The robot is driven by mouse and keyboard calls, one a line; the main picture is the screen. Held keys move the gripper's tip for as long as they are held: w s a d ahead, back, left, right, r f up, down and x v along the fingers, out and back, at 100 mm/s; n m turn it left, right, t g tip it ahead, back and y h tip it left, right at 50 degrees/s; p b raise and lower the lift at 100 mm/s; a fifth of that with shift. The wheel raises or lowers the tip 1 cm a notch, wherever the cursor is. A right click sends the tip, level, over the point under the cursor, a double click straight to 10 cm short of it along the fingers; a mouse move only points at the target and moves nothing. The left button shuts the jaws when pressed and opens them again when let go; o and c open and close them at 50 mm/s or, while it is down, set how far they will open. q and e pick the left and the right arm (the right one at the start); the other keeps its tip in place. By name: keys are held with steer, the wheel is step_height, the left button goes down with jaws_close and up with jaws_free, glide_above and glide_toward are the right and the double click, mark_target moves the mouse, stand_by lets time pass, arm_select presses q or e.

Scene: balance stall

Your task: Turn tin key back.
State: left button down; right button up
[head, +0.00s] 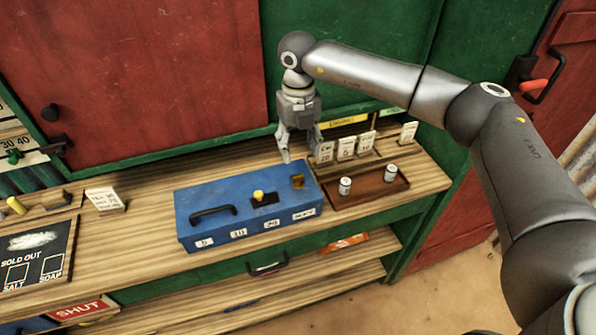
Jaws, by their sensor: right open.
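The blue tin (222,209) stands on the wooden counter, with a black handle on its lid and several white number labels along its front. A yellow knob (258,195) stands on a dark plate in the lid. A small brass fitting (297,181) sits near the lid's right end; it may be the key, but its shape and turn are too small to tell. My right gripper (301,152) points down behind and above the tin's right end. It is open, empty and apart from the brass fitting. My left gripper is out of view.
A brown tray (369,198) with two small metal weights or cans stands right of the tin. Several price cards (346,148) stand behind it, close to my right gripper. The counter's front edge is clear.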

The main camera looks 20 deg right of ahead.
mark_target(298, 175)
step_height(298, 175, down, 9)
steer(key=p, duration=0.3)
steer(key=shift+a+r, duration=0.1)
steer(key=shift+r, duration=0.1)
steer(key=shift+f, duration=0.5)
jaws_close()
